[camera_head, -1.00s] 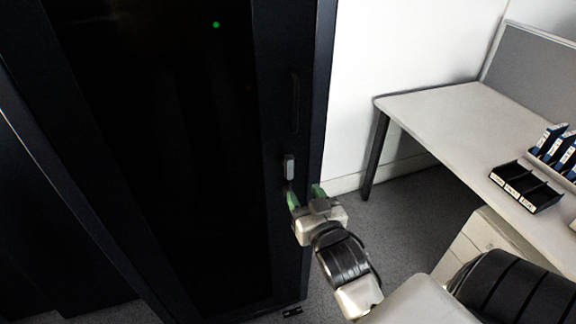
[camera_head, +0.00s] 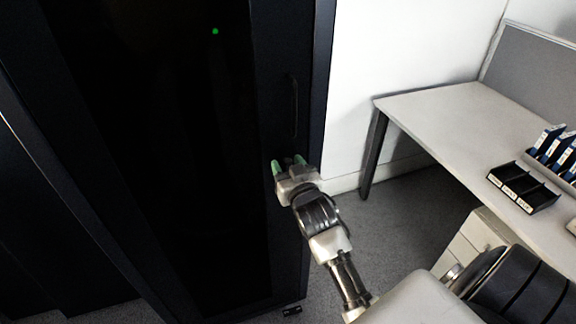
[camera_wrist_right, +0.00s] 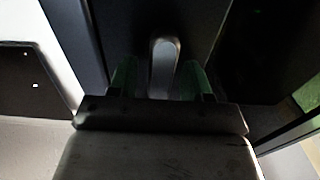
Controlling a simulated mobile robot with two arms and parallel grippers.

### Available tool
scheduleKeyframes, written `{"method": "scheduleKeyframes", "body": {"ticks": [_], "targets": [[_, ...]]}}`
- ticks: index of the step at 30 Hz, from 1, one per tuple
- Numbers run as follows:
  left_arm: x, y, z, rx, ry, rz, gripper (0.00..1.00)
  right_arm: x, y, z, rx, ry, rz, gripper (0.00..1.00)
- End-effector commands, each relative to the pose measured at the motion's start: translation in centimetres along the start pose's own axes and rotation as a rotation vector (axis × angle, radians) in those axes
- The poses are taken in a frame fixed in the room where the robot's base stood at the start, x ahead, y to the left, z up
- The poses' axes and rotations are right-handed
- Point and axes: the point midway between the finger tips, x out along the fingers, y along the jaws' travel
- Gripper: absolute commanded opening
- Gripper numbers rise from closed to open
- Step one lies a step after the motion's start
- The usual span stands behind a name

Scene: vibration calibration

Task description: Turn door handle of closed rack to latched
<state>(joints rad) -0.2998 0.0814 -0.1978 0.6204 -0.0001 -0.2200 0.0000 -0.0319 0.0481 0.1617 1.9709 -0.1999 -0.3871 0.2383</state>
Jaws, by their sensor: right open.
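The closed rack (camera_head: 200,200) is a tall black cabinet filling the left of the head view. Its door handle (camera_wrist_right: 163,62) is a small grey lever, seen upright between the green fingers in the right wrist view; in the head view it is mostly hidden by my gripper. My right gripper (camera_head: 288,163) is open at the door's right side, with its two green fingertips on either side of the handle. Whether the fingers touch the handle cannot be told. My left gripper is not in view.
A dark vertical pull bar (camera_head: 293,105) is on the door above my right gripper. A white desk (camera_head: 450,115) stands to the right, with a black divided tray (camera_head: 524,188) and blue binders (camera_head: 553,140). Grey carpet (camera_head: 400,230) lies between rack and desk.

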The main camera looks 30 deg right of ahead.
Motion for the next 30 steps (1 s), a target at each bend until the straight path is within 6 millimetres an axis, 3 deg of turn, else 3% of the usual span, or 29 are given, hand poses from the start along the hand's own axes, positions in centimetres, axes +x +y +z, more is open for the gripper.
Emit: {"method": "scheduleKeyframes", "body": {"ticks": [3,12,22,30], "targets": [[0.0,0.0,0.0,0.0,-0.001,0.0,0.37,0.0,0.0,0.0,0.0,0.0,0.0,0.47],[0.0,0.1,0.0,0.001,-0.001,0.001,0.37,0.0,0.0,0.0,0.0,0.0,0.0,0.01],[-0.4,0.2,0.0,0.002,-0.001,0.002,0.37,0.0,-0.1,-0.1,-0.044,-0.001,0.0,0.0],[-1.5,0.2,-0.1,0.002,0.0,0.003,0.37,0.0,-0.3,-0.1,-0.211,-0.002,0.0,0.0]]}}
